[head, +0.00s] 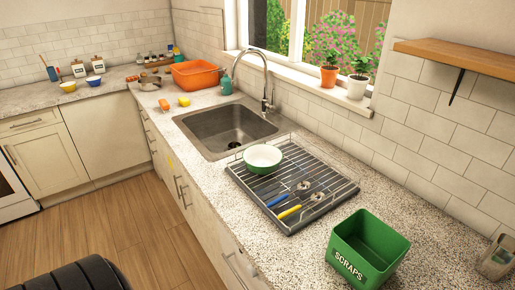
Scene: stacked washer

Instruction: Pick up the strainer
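I cannot clearly tell which thing is the strainer. An orange open-topped tub (196,75) stands at the back of the counter, beyond the sink; whether it has holes is too small to tell. In the dish rack (249,191) lie two utensils, one with a blue handle (283,199) and one with a yellow handle (289,212). Their metal heads are too small to make out. A green and white bowl (263,157) sits at the rack's far left part. Neither of my grippers is in view.
A sink (227,128) with a tall faucet (266,82) lies behind the rack. A green SCRAPS bin (367,249) stands in front of it. Two potted plants (358,86) stand on the windowsill, and a wooden shelf (460,56) juts from the wall. The right-hand counter has clear room.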

